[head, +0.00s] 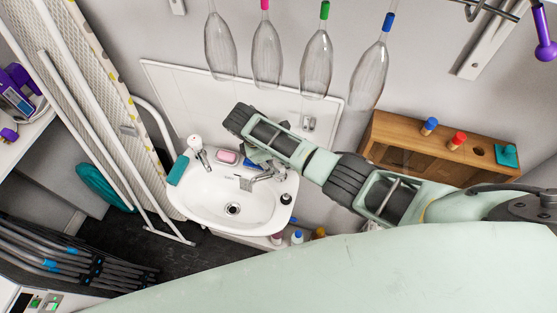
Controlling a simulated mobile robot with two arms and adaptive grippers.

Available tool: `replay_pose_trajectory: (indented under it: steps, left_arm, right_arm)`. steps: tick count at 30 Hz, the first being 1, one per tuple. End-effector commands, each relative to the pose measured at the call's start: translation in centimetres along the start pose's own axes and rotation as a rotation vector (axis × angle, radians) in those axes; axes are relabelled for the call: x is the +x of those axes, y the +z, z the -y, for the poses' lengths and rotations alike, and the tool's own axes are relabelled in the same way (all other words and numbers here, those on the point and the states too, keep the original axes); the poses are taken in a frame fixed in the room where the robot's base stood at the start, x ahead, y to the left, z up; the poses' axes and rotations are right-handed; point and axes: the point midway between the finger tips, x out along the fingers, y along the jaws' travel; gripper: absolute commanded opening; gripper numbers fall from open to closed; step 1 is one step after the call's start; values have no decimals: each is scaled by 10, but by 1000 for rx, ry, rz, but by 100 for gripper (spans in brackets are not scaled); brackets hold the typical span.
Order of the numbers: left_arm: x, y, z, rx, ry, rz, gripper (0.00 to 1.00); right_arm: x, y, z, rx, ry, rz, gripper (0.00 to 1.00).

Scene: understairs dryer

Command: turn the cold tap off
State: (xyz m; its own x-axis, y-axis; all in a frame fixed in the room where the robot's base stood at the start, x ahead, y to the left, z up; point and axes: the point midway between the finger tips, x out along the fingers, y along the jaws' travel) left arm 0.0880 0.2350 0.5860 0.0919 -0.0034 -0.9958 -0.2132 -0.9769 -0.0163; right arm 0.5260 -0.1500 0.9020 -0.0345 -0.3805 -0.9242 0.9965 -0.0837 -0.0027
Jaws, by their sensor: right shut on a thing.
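The white washbasin (212,207) stands against the back wall. My right arm comes in from the right across the tap. My right gripper (259,158) is at the back of the tap, its fingers mostly hidden behind my own wrist. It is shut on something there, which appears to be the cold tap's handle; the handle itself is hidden. No water stream can be made out. My left gripper is out of view.
On the rim are a pink soap (228,157) and a teal item (177,170). A wooden cabinet (375,140) with coloured pegs stands right. An ironing board (88,75) leans left. Bottles (297,237) stand below the basin.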

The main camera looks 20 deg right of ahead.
Motion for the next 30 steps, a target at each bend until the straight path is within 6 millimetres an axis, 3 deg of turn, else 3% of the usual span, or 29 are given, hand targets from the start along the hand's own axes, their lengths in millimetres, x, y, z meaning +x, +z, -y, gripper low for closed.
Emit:
replay_pose_trajectory:
  steps: [9,25,26,30]
  left_arm:
    - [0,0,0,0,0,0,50]
    - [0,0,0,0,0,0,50]
    - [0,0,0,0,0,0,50]
    - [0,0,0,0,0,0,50]
  right_arm:
    - [-4,2,-6,109,-29,0,7]
    - [-4,3,-7,130,-36,0,7]
    - [-4,3,-7,130,-36,0,36]
    - [-3,3,-6,128,-38,0,48]
